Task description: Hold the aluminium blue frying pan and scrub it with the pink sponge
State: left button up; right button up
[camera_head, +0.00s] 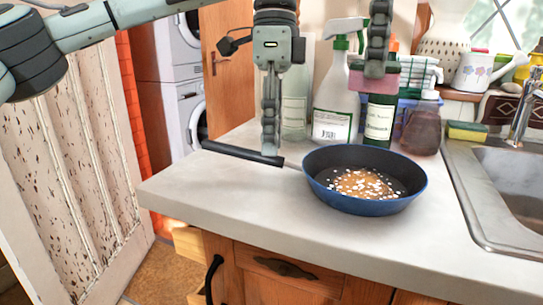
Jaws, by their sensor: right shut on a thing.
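The blue frying pan (345,201) rests on the worktop, with brown and white residue inside. Its dark handle (235,152) points left. My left gripper (270,152) points down at the handle's inner end, its fingertips right at the bar. It shows edge-on, so I cannot tell whether its fingers are open or shut. My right gripper (377,68) points down and is shut on the pink sponge (388,82). The sponge is above the pan's far side, apart from it, in front of the bottles.
The worktop (215,195) is clear left of the pan. Behind stand a spray bottle (334,115), a green bottle (379,120) and a dark red bottle (422,129). At the right are a metal sink (510,190) and a yellow-green sponge (467,131).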

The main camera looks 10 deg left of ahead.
pick_arm(q)
jog(key=shift+s+f, duration=0.25)
jog(key=shift+f, duration=0.85)
jog(key=shift+s+f, duration=0.2)
jog(key=shift+f, duration=0.85)
grip_shut()
pick_arm(e)
send_over(360, 186)
notch_tip(360, 186, down, 15)
jog(key=shift+r, duration=0.2)
